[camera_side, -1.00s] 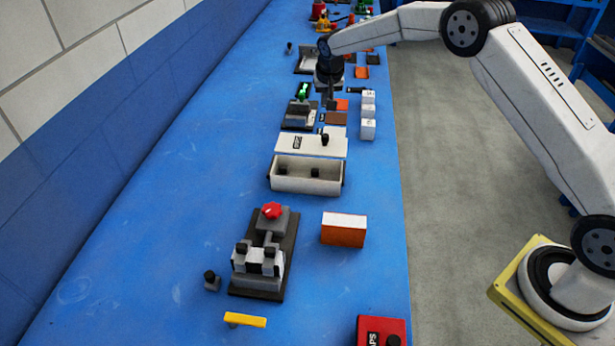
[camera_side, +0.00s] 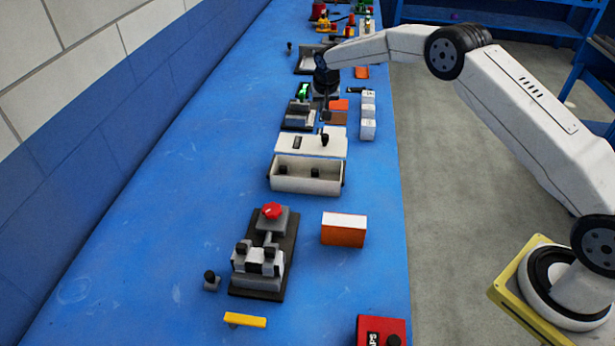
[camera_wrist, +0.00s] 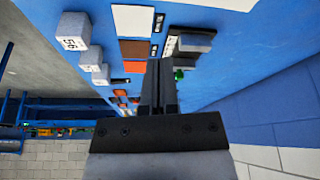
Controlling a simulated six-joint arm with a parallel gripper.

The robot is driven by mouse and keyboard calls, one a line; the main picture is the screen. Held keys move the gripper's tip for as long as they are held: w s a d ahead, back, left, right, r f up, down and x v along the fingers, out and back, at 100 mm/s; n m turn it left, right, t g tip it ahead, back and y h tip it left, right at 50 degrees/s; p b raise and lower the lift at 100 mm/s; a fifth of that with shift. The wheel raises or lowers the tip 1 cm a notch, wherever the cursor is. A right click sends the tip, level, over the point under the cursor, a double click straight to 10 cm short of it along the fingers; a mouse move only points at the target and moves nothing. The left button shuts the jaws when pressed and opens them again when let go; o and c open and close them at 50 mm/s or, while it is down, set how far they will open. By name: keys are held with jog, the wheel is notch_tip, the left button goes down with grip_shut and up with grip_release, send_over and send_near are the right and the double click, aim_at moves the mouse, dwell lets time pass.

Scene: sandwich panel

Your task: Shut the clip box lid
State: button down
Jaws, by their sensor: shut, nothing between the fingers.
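The clip box (camera_side: 306,187) is an open cream box on the blue bench, with dark pegs inside and dark clips at its ends. Its cream lid (camera_side: 285,146) stands open along the far edge, with a dark label and a black knob on it. My gripper (camera_side: 326,116) is shut and empty, just beyond the lid and apart from it as far as I can tell. In the wrist view my shut fingers (camera_wrist: 158,68) point toward the bench. A white surface at the top edge there may be the lid, but I cannot tell.
Near my gripper are a grey clamp fixture (camera_side: 298,116), orange and brown tiles (camera_side: 337,118) and white numbered blocks (camera_side: 368,130). In front of the box stand an orange-and-white block (camera_side: 343,230) and a red-knobbed fixture (camera_side: 262,262). The bench left of the box is clear.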

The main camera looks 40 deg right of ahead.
aim_at(320, 151)
jog(key=shift+s+a+f, duration=0.15)
jog(key=shift+s+f, duration=0.15)
jog(key=shift+f, duration=0.65)
jog(key=shift+s+a+f, duration=0.15)
jog(key=shift+s+f, duration=0.1)
jog(key=shift+f, duration=0.75)
jog(key=shift+s+a+f, duration=0.15)
jog(key=shift+s+f, duration=0.15)
jog(key=shift+f, duration=0.65)
jog(key=shift+a, duration=0.1)
jog(key=s+a, duration=0.6)
jog(key=shift+s+a, duration=0.2)
jog(key=shift+s+a+f, duration=0.1)
jog(key=shift+s+a, duration=0.3)
jog(key=shift+s, duration=0.1)
jog(key=shift+f, duration=0.1)
